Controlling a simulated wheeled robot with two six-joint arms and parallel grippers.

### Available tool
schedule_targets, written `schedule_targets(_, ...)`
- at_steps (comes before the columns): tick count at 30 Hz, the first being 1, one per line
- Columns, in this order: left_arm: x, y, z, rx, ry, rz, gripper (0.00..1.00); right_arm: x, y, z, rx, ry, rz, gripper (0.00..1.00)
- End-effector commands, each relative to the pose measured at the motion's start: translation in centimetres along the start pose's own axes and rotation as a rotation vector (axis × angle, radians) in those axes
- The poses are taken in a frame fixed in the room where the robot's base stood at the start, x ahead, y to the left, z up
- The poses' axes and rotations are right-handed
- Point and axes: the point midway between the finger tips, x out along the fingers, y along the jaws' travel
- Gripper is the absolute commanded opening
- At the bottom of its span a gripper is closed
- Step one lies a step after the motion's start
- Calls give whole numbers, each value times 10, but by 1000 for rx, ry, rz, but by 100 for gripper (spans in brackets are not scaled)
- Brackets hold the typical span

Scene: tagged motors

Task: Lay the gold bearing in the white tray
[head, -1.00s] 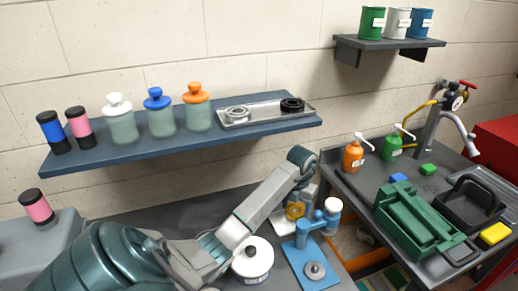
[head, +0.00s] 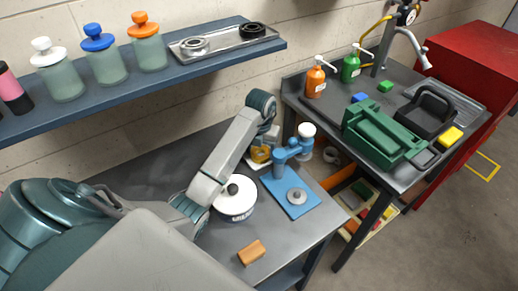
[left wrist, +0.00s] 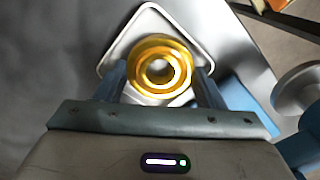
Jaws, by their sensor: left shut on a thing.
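The gold bearing (left wrist: 160,65) is a shiny gold ring with a hole in its middle. My left gripper (left wrist: 160,80) is shut on it, one finger on each side. The bearing also shows in the head view (head: 261,154), just below the left gripper (head: 266,138). The white tray (left wrist: 124,38) lies beneath the bearing in the left wrist view, its rim showing around it. I cannot tell whether the bearing touches the tray floor. In the head view the arm and bearing hide much of the tray. My right gripper is not in view.
A blue press-like stand (head: 283,172) stands close right of the bearing. A white round canister (head: 235,200) stands in front, near my left arm. An orange block (head: 251,252) lies near the bench's front edge. The bench (head: 140,162) behind my arm is clear.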

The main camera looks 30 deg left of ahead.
Motion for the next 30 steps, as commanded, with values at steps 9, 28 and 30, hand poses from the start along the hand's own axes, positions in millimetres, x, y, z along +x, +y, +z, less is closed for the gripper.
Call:
schedule_targets(9,2,0,0,0,-1,0,72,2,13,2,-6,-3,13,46)
schedule_targets(28,-50,0,0,0,-2,0,72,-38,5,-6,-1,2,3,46)
schedule_targets(30,-59,0,0,0,-2,0,72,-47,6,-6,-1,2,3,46)
